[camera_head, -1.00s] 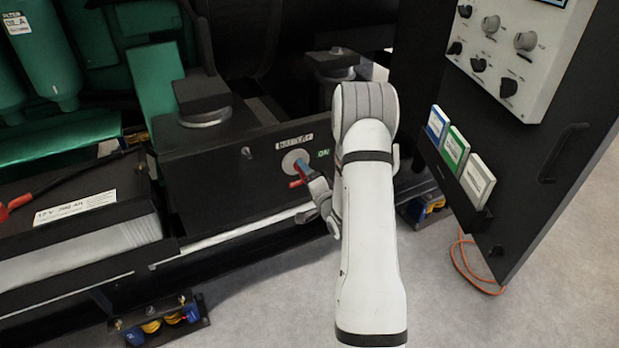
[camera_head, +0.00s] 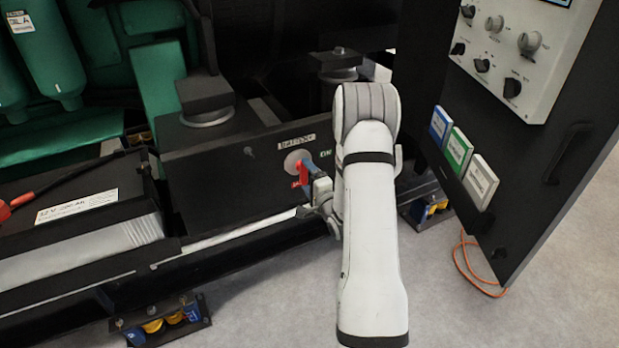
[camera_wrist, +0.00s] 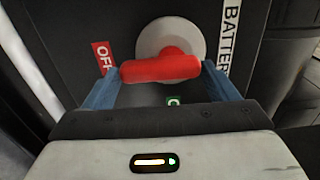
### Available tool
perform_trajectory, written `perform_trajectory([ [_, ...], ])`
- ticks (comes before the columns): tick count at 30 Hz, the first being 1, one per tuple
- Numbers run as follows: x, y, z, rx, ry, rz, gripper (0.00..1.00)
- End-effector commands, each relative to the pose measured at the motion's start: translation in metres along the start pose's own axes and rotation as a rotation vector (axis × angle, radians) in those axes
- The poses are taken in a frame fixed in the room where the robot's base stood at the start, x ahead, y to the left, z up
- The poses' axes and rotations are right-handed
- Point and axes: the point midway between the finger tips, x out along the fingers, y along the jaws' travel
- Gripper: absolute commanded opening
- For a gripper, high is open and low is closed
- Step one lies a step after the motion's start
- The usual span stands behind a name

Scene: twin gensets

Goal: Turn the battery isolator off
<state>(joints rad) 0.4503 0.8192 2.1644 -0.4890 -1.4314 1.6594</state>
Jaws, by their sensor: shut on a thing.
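The battery isolator is a round grey plate (camera_head: 292,160) with a red handle (camera_head: 303,172) on the dark box front, under a "BATTERY" label (camera_head: 296,142). A green ON label (camera_head: 327,152) is to its upper right and a red OFF label (camera_head: 295,183) is below it. In the wrist view the red handle (camera_wrist: 160,68) lies across between the blue fingertips of my gripper (camera_wrist: 160,82), its left end close to the OFF label (camera_wrist: 103,57). My gripper is shut on the handle. The ON label is partly hidden there.
A battery (camera_head: 85,215) with a red-ended cable sits at the left. An open black panel door (camera_head: 545,160) with knobs and card holders stands at the right. An orange cable (camera_head: 470,265) lies on the floor, which is otherwise clear in front.

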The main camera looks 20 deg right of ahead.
Motion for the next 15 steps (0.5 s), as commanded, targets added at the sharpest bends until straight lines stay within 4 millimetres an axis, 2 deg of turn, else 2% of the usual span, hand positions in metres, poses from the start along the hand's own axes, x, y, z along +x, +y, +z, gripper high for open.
perform_trajectory([
  [2, -0.0001, 0.0004, 0.0002, 0.004, 0.000, 0.001, 0.57],
  [3, -0.0001, 0.0004, 0.0003, 0.004, 0.000, 0.001, 0.81],
  [10, -0.0001, 0.0003, 0.0002, 0.002, -0.001, 0.001, 1.00],
  [15, -0.0001, 0.0002, 0.0002, 0.001, -0.001, 0.001, 1.00],
])
